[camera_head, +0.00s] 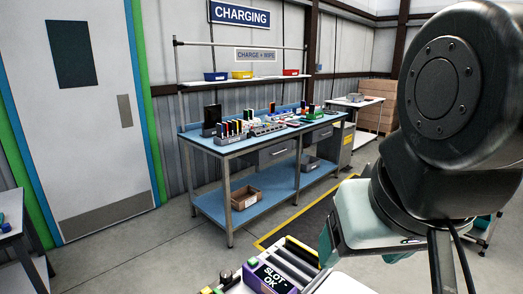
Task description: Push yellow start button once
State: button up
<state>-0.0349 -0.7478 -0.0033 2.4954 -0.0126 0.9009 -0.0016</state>
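A green piece (252,262) is on top of the display housing. My gripper (385,245) is at the right, above and to the right of the device and apart from the display. My arm covers much of it, and its fingertips cannot be made out clearly.
A blue workbench (207,207) with many small items stands at the back, with a cardboard box (246,197) on its lower shelf. A small table (12,232) is at the left edge. Open floor lies between. Cartons (378,92) are stacked at the back right.

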grip_shut()
dwell(1.4)
